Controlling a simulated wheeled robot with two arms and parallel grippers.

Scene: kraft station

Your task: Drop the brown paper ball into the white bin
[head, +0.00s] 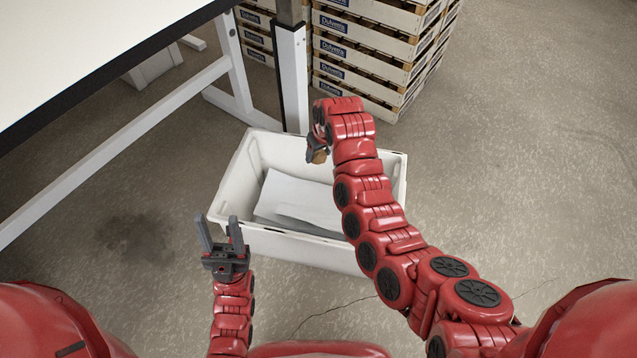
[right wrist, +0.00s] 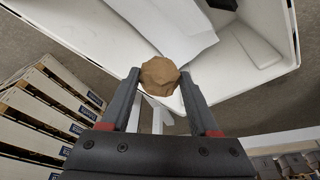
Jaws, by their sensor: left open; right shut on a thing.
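The white bin (head: 296,242) stands on the floor in front of me, with white sheets (head: 296,197) lying inside it. My right gripper (head: 318,152) is over the far part of the bin in the head view. It is shut on the brown paper ball (head: 320,157), of which only a small part shows there. In the right wrist view the ball (right wrist: 160,75) sits between the two fingertips, with the bin's wall and white sheets behind it. My left gripper (head: 221,228) is open and empty, near the bin's front left corner.
A white-topped table (head: 70,45) with white legs is at the upper left. Stacks of wooden crates (head: 370,40) stand behind the bin. A white post (head: 293,80) rises just behind the bin. The floor (head: 510,150) to the right is clear.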

